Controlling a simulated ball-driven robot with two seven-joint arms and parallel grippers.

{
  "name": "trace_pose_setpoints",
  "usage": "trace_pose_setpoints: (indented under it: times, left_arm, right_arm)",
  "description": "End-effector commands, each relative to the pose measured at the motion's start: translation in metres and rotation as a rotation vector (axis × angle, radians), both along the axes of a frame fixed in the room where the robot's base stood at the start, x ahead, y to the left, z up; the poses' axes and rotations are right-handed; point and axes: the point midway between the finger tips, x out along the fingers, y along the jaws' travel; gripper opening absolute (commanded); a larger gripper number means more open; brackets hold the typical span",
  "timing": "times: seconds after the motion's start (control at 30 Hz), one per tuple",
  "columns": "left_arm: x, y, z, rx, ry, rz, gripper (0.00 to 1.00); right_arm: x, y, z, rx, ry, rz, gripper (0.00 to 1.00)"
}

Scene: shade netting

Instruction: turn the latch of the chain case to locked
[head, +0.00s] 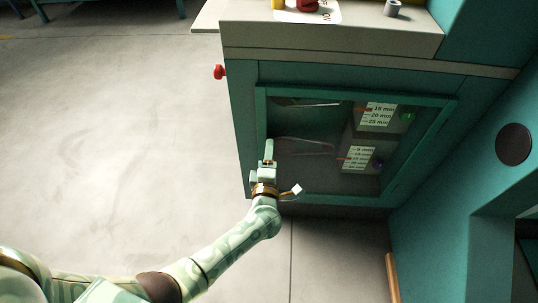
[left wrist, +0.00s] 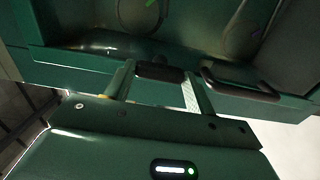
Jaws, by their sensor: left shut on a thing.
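The chain case (head: 246,120) is a teal cabinet with a clear front panel in a teal frame. My left gripper (head: 268,150) is at the left side of this frame, low down, and hides what it holds in the head view. In the left wrist view, the fingers of my left gripper (left wrist: 158,84) stand on both sides of a short dark piece, which looks like the latch (left wrist: 158,72). The gripper is shut on it. Whether the latch stands at locked cannot be told. My right gripper is not in view.
A black bar handle (left wrist: 240,86) is close to the right finger. A red knob (head: 219,72) sticks out at the case's upper left. Scale labels (head: 378,114) show behind the panel. A teal wall (head: 460,150) stands at right. The floor (head: 120,130) at left is clear.

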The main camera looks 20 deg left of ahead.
Motion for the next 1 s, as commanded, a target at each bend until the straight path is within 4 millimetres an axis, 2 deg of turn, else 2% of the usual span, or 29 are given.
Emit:
trace_pose_setpoints:
  times: [0.23, 0.27, 0.33, 0.6, 0.73, 0.87, 1.0]
  left_arm:
    - [0.0, 0.0, -0.002, 0.007, 0.004, -0.003, 0.32]
    - [0.0, 0.0, -0.002, 0.007, 0.004, -0.003, 0.57]
    - [0.0, 0.0, -0.001, 0.007, 0.004, -0.003, 0.76]
    - [-0.001, 0.0, 0.0, 0.005, 0.002, -0.002, 0.76]
    - [-0.009, -0.003, 0.001, 0.005, 0.002, -0.003, 0.76]
    - [-0.033, -0.01, 0.003, 0.004, 0.001, -0.003, 0.76]
    - [-0.07, -0.02, 0.004, 0.004, 0.001, -0.003, 0.76]
  right_arm:
    - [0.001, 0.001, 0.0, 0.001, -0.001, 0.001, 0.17]
    - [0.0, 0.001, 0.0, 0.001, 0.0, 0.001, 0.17]
    - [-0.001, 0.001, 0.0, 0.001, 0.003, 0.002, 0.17]
    - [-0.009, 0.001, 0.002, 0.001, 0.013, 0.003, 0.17]
    - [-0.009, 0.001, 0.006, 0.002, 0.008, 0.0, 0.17]
    - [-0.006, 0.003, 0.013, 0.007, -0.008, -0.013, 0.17]
    - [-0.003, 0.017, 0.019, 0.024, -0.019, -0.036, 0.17]
